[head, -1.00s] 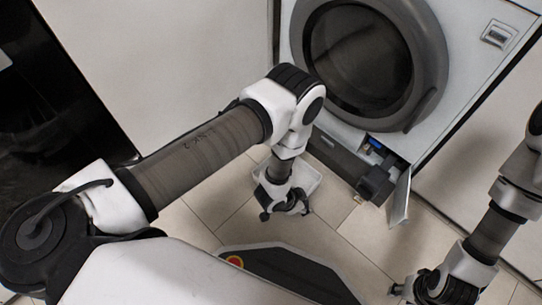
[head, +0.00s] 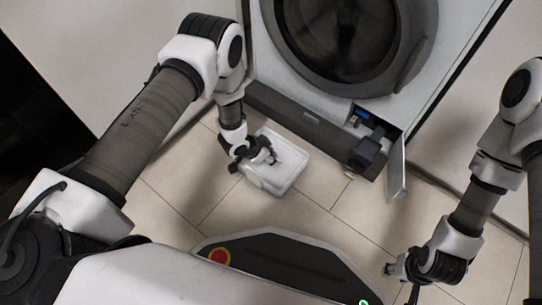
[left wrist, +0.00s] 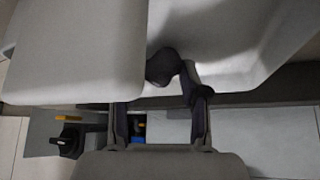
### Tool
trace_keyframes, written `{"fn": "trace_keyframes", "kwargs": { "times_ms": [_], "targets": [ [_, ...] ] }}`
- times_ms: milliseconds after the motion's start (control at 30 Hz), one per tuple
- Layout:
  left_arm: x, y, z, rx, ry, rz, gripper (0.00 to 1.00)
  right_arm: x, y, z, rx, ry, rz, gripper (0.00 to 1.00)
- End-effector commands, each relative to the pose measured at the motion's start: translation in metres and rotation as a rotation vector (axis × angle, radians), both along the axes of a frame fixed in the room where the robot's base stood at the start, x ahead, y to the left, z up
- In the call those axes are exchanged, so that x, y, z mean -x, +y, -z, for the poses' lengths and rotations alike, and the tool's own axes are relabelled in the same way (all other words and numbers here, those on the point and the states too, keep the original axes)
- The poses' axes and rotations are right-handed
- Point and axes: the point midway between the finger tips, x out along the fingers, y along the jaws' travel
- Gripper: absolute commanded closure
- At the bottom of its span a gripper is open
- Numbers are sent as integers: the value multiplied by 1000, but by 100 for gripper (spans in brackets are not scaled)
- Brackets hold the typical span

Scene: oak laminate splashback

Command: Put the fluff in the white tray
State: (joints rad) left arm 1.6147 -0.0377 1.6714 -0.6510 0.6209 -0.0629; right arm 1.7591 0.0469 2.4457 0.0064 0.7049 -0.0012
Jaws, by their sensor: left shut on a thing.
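The white tray (head: 291,178) lies on the floor in front of the washing machine; its pale walls fill the upper part of the left wrist view (left wrist: 235,75). My left gripper (head: 268,157) is over the tray, pointing down. It is shut on a small dark grey lump, the fluff (left wrist: 161,66), which shows beside its right finger in the left wrist view. The left fingertip is hidden behind a pale surface there. I cannot make out the fluff in the head view. My right gripper (head: 399,282) is apart from all this at lower right, its fingers spread and empty.
The washing machine (head: 420,70) stands behind the tray. Its low flap (head: 397,168) hangs open right of the tray, with a dark filter part (head: 368,150) and something blue inside. Tiled floor (head: 325,205) is clear in front.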

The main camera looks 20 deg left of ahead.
Motion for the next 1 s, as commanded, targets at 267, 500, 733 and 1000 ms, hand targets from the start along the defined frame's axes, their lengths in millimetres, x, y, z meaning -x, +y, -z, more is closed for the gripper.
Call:
{"fn": "trace_keyframes", "kwargs": {
  "times_ms": [267,500,733,1000],
  "targets": [
    [0,0,4,0,0,0,30,0,0,2,0,-1,-1,60],
    [0,0,3,0,0,0,30,0,0,2,0,-1,-1,60],
    [10,9,-27,1,2,-3,30,3,0,-21,-1,7,1,60],
    [38,34,-85,2,1,-3,30,6,1,-60,-3,15,-5,60]
  ]
}}
